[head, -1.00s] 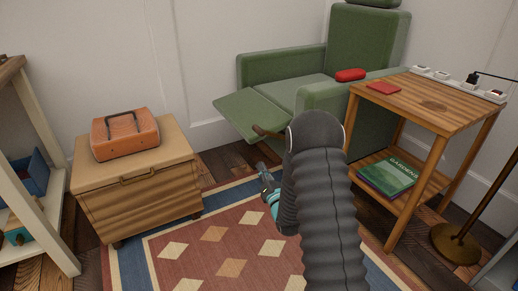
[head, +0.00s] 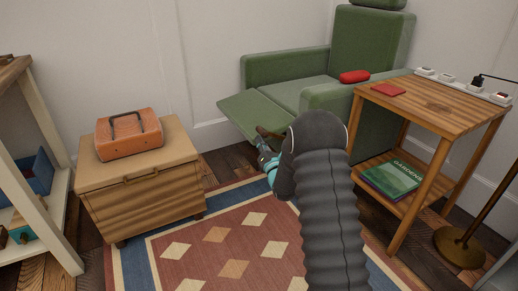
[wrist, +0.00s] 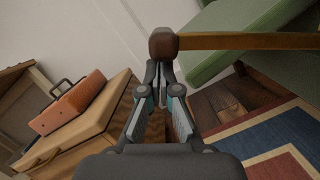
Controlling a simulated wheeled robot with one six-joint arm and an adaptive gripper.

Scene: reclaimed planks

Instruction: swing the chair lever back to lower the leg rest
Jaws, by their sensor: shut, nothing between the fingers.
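The green armchair (head: 366,45) stands at the back wall with its leg rest (head: 250,112) raised and sticking out to the left. The brown lever (head: 268,132) shows at the chair's near side, below the leg rest, partly hidden behind my arm. In the wrist view the lever's dark knob (wrist: 164,43) is at the end of a long yellowish rod (wrist: 250,41) running right. My gripper (head: 262,147) is shut and empty. In the wrist view its fingertips (wrist: 159,72) are at or just below the knob; I cannot tell if they touch.
A wooden side table (head: 440,104) with a green book (head: 393,178) on its lower shelf stands to the right. A brass floor lamp (head: 460,246) is beside it. A wooden chest (head: 145,198) with an orange case (head: 128,138) is at left. The patterned rug (head: 215,250) is clear.

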